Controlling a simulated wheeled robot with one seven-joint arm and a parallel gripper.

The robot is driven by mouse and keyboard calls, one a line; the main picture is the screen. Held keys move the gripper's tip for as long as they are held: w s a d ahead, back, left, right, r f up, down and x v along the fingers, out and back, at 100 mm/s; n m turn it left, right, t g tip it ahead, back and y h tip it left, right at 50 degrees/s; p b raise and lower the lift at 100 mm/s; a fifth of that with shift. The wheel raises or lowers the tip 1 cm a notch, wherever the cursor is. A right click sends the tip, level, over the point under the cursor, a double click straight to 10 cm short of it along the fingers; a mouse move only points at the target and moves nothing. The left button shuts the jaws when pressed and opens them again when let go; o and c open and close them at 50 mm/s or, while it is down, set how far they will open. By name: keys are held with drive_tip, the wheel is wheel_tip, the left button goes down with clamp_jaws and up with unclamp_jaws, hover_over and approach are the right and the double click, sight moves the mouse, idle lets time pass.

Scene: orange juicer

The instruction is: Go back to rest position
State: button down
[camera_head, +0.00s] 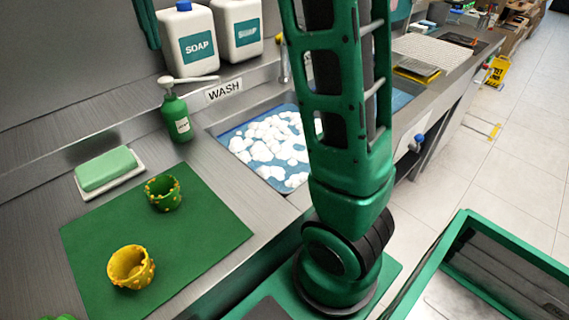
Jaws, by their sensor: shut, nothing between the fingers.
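My green arm rises from its base in the middle of the camera_head view and runs out of the top of the picture. Its black joint sits low, beside the front edge of the counter. My gripper does not show in this view, so its fingers cannot be seen. The arm stands in front of the right part of the sink (222,130) and hides some of it.
A green mat (205,240) bears a green cup (163,193) and a yellow cup (131,268). A sponge (106,168), a soap dispenser (176,118) and white soap jugs (188,42) stand behind. A green-rimmed bin (425,265) is at right. Tiled floor (510,180) is open there.

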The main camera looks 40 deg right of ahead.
idle(0.3)
drive_tip(key=s+d+f+m, duration=0.2)
drive_tip(key=s+d+f, duration=0.2)
drive_tip(key=s+d, duration=0.4)
drive_tip(key=s+d+f+m, duration=0.2)
drive_tip(key=s+d+f, duration=0.35)
drive_tip(key=s, duration=0.35)
drive_tip(key=s+d+f, duration=0.1)
drive_tip(key=s+f, duration=0.2)
drive_tip(key=s, duration=0.3)
drive_tip(key=s+d+f+m, duration=0.1)
drive_tip(key=s+f, duration=0.3)
drive_tip(key=s, duration=0.2)
drive_tip(key=s+d+f+m, duration=0.1)
drive_tip(key=s+f, duration=0.3)
drive_tip(key=s, duration=0.2)
drive_tip(key=shift+s+f, duration=0.2)
